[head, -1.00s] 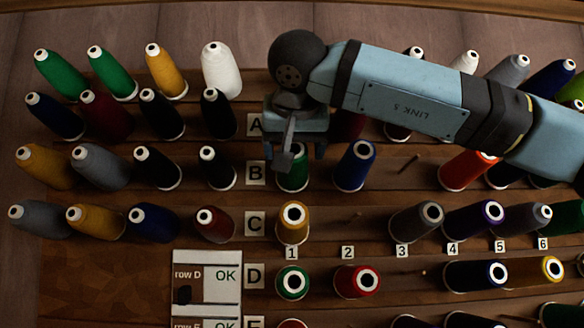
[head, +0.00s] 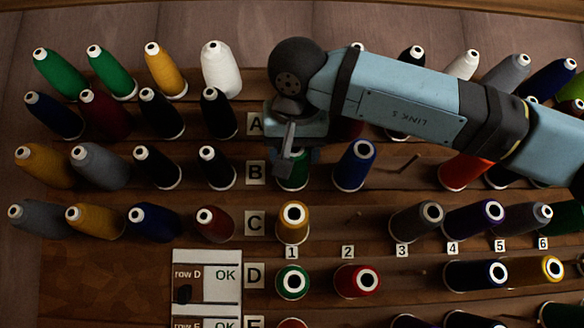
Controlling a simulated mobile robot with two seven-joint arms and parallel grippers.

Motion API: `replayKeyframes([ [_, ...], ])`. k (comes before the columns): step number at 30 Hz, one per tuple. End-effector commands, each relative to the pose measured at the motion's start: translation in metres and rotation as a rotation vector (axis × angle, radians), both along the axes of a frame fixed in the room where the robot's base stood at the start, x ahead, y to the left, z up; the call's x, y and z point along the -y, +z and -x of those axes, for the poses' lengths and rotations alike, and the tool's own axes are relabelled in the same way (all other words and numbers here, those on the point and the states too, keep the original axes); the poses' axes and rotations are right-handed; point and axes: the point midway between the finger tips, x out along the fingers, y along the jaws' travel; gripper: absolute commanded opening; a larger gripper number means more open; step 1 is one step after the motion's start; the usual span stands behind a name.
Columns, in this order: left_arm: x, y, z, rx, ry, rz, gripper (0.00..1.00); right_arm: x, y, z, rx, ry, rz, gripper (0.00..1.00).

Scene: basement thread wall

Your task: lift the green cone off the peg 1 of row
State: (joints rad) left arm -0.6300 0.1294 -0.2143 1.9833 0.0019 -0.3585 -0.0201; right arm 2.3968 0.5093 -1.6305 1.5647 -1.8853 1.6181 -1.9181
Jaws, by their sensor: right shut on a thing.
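The green cone (head: 293,178) sits in column 1 of row B, partly hidden behind my gripper. My right gripper (head: 287,158) comes down from above over the top of this cone and is shut on it. The cone's tip and the fingertips' contact are largely hidden by the gripper. Another green cone (head: 292,282) sits in column 1 of row D, with its white-rimmed top facing me. My left gripper is not in view.
A yellow cone (head: 293,220) stands just below, in row C. A blue cone (head: 354,165) stands close on the right. The row B letter tag (head: 255,174) is close on the left. Bare pegs show at row B (head: 410,163) and row C (head: 355,219).

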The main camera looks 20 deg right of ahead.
Motion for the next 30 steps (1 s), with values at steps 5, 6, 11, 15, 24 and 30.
replayKeyframes([
  [5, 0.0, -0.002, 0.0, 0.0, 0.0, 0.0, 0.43, -0.004, 0.002, 0.014, -0.001, 0.001, 0.0, 0.37],
  [6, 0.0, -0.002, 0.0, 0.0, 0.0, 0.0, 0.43, -0.005, 0.003, 0.018, -0.001, 0.001, 0.0, 0.37],
  [11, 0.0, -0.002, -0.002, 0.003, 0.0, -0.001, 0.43, -0.009, 0.006, 0.03, 0.0, 0.002, 0.0, 0.37],
  [15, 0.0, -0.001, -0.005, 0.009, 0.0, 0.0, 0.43, -0.012, 0.009, 0.04, 0.001, 0.002, 0.0, 0.37],
  [24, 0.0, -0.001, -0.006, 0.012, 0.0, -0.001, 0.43, -0.019, 0.014, 0.063, 0.0, 0.003, 0.001, 0.37],
  [30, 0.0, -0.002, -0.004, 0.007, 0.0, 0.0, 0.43, -0.023, 0.017, 0.078, 0.001, 0.002, 0.0, 0.37],
])
